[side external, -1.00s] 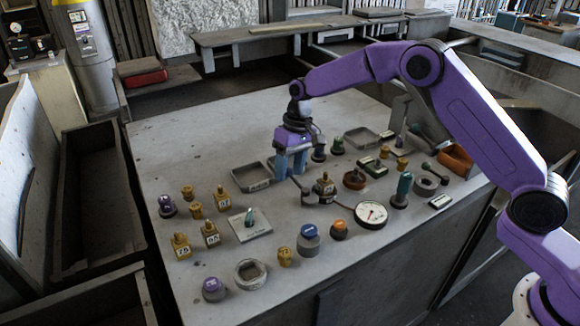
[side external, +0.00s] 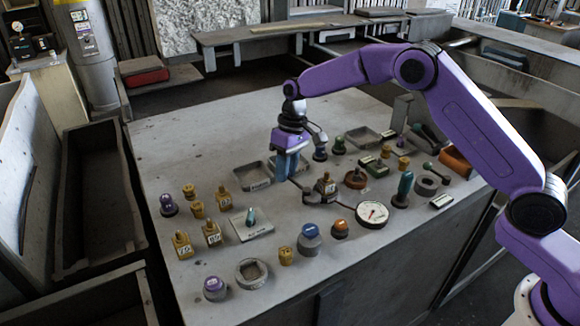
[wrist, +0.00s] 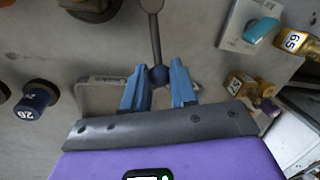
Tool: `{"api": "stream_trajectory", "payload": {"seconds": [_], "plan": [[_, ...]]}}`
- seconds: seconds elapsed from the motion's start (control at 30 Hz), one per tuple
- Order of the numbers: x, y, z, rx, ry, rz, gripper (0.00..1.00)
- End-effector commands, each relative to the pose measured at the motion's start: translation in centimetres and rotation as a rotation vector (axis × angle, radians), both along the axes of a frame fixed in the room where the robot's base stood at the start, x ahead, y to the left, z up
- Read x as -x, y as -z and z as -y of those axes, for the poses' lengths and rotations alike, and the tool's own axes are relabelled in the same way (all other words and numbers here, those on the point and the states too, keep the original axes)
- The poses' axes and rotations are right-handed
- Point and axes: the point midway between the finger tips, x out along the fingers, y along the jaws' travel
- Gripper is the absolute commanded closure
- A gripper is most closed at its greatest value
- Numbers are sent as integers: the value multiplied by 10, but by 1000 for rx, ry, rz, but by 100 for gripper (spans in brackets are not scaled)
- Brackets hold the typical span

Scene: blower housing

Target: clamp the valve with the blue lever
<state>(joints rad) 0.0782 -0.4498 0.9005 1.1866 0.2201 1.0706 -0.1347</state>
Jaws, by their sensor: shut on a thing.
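My gripper (side external: 284,172) is low over the middle of the table, with its blue fingers pointing down. In the wrist view its fingers (wrist: 158,88) are shut on the dark blue ball knob (wrist: 158,75) of a thin lever. The lever rod (wrist: 155,38) runs from the knob to a round grey end at the top edge. In the side view the lever (side external: 297,185) reaches toward a dark clamp (side external: 310,198). A brass valve with a white label (side external: 325,188) stands at this clamp. I cannot tell whether the clamp presses on it.
Shallow grey trays (side external: 254,176) lie left of and behind my gripper. Several labelled brass valves (side external: 213,234) stand at the left. A round dial gauge (side external: 371,214) and capped knobs (side external: 309,240) stand in front. The table's back left is clear.

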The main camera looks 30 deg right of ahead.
Motion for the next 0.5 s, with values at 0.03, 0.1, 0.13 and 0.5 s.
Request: {"api": "stream_trajectory", "payload": {"seconds": [0.03,0.1,0.13,0.5], "plan": [[1,0,-4,0,-42,0,100],[2,-1,-8,-1,-107,1,100],[3,-1,-10,0,-135,1,100],[16,-1,-30,0,-489,1,100]]}}
